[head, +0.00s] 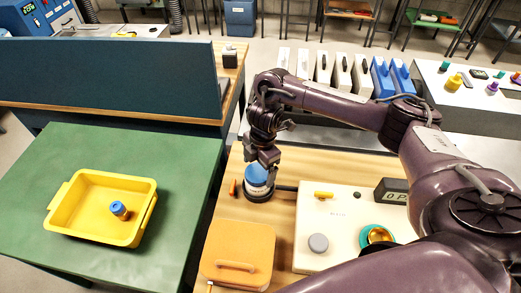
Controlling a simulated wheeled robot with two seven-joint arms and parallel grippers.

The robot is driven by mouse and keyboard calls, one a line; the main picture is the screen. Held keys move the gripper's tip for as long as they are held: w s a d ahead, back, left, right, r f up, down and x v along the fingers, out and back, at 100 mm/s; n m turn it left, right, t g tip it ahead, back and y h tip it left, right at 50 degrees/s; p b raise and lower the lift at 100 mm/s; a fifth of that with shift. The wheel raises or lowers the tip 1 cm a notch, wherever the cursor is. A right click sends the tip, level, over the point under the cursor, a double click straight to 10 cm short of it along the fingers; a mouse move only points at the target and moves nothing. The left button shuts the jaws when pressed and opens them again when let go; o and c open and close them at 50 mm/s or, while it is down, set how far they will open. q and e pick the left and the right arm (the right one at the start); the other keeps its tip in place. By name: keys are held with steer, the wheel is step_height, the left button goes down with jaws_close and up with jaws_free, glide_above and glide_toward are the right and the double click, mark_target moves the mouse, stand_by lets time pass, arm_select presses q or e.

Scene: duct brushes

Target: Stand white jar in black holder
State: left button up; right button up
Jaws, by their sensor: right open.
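The white jar (256,181) has a blue top and stands upright on the wooden table, just left of the white panel. The black holder (258,197) is a dark round ring at the jar's base, with a dark arm reaching right to the panel. The jar appears to be inside the ring, but its base is partly hidden. My right gripper (265,162) points down at the jar's top with its fingers open; whether they touch the jar is hard to tell. My left gripper is not in view.
A white panel (338,258) with knobs and a display is right of the jar. An orange lidded case (236,243) lies in front. A small orange object (233,188) is just left. A yellow tray (66,212) with a blue-topped jar (119,210) sits on the green table.

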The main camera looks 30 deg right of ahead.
step_height(320, 180, up, 10)
steer(key=d+p, duration=0.1)
steer(key=p, duration=0.1)
steer(key=shift+d+r, duration=0.15)
steer(key=shift+r, duration=0.1)
steer(key=shift+f, duration=0.1)
